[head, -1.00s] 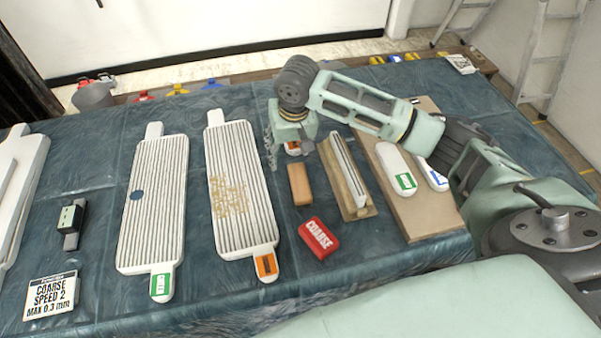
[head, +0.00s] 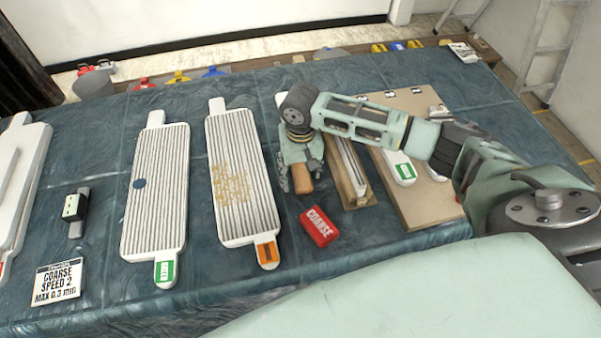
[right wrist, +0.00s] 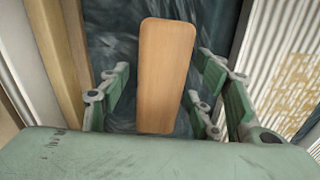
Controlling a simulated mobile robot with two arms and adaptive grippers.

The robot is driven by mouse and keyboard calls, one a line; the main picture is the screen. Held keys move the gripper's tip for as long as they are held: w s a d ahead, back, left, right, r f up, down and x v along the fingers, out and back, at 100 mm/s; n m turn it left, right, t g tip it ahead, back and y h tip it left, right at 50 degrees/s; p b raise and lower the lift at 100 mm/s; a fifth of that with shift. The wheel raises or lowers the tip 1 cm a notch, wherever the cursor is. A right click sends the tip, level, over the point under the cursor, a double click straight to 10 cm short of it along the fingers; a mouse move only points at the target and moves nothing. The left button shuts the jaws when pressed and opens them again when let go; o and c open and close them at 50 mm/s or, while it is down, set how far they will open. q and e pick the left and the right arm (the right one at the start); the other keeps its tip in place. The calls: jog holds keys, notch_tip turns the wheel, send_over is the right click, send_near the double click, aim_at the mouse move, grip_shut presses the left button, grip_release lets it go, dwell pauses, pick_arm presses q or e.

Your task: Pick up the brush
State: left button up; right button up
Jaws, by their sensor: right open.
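A plain wooden block with rounded corners (head: 304,187), which looks like the back of the brush, lies on the blue-covered table; no bristles show. My right gripper (head: 300,177) is over it, pointing down, and covers its far part in the head view. In the right wrist view the wooden block (right wrist: 166,70) lies lengthwise between the spread green fingers of my right gripper (right wrist: 163,75), with a gap on both sides. The gripper is open and holds nothing. My left gripper is not in view.
A red COARSE block (head: 319,226) lies just in front of the wood. A wooden tool with a white ribbed strip (head: 350,178) and a tan board (head: 425,205) lie on the right.

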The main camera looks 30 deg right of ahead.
aim_at(304, 170)
jog(key=c, duration=1.3)
jog(key=shift+r, duration=0.15)
jog(key=shift+r, duration=0.25)
jog(key=r, duration=0.3)
jog(key=shift+s+d+r+b, duration=0.25)
jog(key=shift+s+r+b, duration=0.05)
jog(key=shift+r, duration=0.05)
jog(key=s+d+r, duration=0.1)
jog(key=s+r, duration=0.1)
jog(key=s, duration=0.1)
jog(key=s+d+r, duration=0.2)
jog(key=s, duration=0.1)
jog(key=s+d+r, duration=0.2)
jog(key=s, duration=0.1)
jog(key=shift+s+d+r+b, duration=0.2)
jog(key=shift+s+r+b, duration=0.1)
jog(key=shift+b, duration=0.1)
